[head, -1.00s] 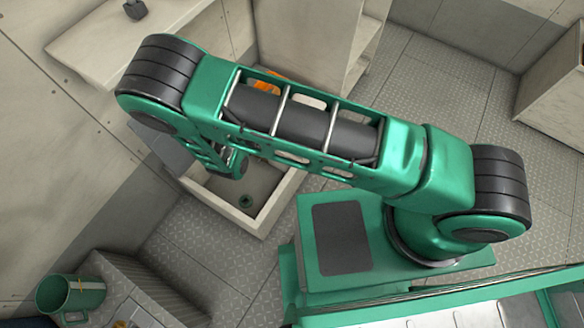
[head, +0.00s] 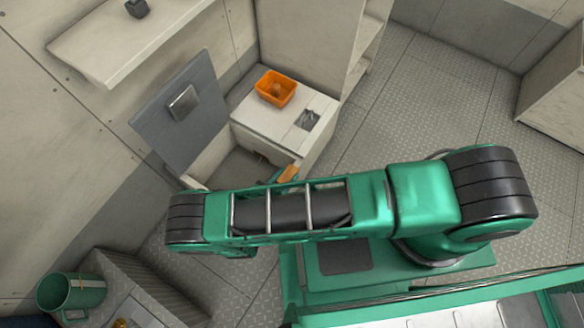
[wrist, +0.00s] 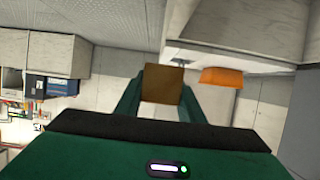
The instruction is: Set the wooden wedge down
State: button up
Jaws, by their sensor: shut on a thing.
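My gripper (wrist: 160,98) is shut on the wooden wedge (wrist: 164,82), a brown block between its two green fingers in the wrist view. In the head view the wedge (head: 289,173) shows as a small orange-brown piece just beyond my forearm, near the front edge of the white locker (head: 262,123). My arm hides most of the gripper there. I cannot tell whether the wedge touches anything below it.
An orange tray (head: 276,76) with a small brown thing inside stands on the locker. A dark metallic item (head: 307,119) lies beside it. A grey lid (head: 165,125) stands open at left. A green mug (head: 58,298) is at lower left. Floor at right is clear.

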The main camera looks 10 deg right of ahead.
jog(key=w+d+f, duration=0.1)
jog(key=w, duration=0.1)
jog(key=w+d+f, duration=0.1)
jog(key=w+f, duration=0.1)
jog(key=w, duration=0.1)
jog(key=w+d+f, duration=0.1)
jog(key=w, duration=0.1)
jog(key=shift+w+f, duration=0.2)
jog(key=shift+f, duration=2.2)
jog(key=o, duration=1.1)
jog(key=v, duration=1.2)
jog(key=shift+r, duration=0.1)
